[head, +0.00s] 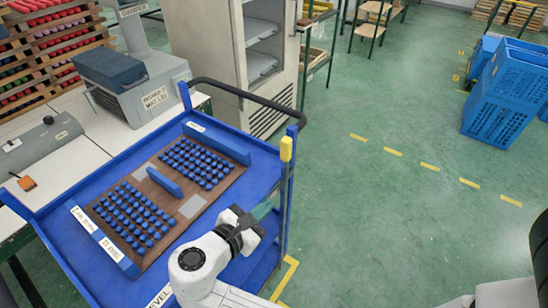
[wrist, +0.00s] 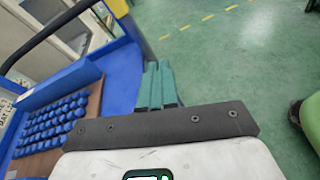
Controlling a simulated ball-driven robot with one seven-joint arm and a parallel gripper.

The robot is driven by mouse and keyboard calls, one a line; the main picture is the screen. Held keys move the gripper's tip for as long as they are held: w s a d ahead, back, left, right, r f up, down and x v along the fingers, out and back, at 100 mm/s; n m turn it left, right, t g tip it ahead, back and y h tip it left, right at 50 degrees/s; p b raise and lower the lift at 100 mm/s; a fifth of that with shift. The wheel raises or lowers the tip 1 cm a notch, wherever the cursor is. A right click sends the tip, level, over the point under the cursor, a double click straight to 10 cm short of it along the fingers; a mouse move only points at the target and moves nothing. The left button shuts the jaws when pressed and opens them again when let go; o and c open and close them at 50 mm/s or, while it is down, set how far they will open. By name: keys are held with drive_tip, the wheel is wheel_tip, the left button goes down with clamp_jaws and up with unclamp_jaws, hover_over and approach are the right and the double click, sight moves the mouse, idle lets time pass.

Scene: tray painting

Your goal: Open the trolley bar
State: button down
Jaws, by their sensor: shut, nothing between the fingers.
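The blue trolley (head: 262,180) stands in front of me with a tray on its top. A dark curved bar (head: 245,94) runs along its far end between two blue corner posts; the bar also shows at upper left in the wrist view (wrist: 45,36). An upright grey bar with a yellow top (head: 286,149) stands at the trolley's right side. My gripper (head: 262,210) is near the lower part of this side, left of the upright bar in the picture. Its green fingers (wrist: 158,68) are together and empty. Whether they touch the trolley's edge I cannot tell.
The tray (head: 178,205) holds many blue pieces in two groups. A bench with a grey machine (head: 140,85) is at left, and an open cabinet (head: 235,50) stands behind. Blue crates (head: 505,90) are at far right. The green floor right of the trolley is clear.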

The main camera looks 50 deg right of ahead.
drive_tip(key=w+a+r+n+h, duration=0.3)
drive_tip(key=a+r, duration=0.1)
drive_tip(key=r, duration=0.1)
drive_tip(key=p, duration=0.2)
approach(283, 152)
drive_tip(key=shift+t, duration=0.3)
drive_tip(key=d, duration=0.7)
drive_tip(key=shift+s+f, duration=0.1)
drive_tip(key=shift+f, duration=0.05)
drive_tip(key=shift+a, duration=0.1)
drive_tip(key=shift+d+p, duration=0.7)
drive_tip(key=shift+d, duration=1.5)
